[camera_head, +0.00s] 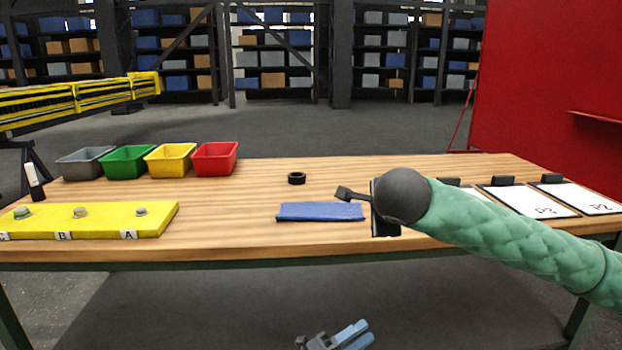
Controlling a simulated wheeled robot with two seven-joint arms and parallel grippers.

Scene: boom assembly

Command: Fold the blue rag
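The blue rag (320,212) lies flat as a narrow strip on the wooden table, near the front edge and right of the middle. My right arm comes in from the right in a green sleeve. Its dark round end covers most of my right gripper (350,194), of which only a small dark part shows, just above the rag's right end. Whether it touches the rag or is open cannot be told. My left gripper (369,330) is low at the bottom edge, below the table top and away from the rag. Its two light blue fingers look apart, with nothing between them.
A yellow block (100,220) with several bolts lies at the left. Grey, green, yellow and red bins (214,158) stand behind it. A black ring (296,178) sits behind the rag. Clipboards (530,201) with white sheets lie at the right. The table is clear between block and rag.

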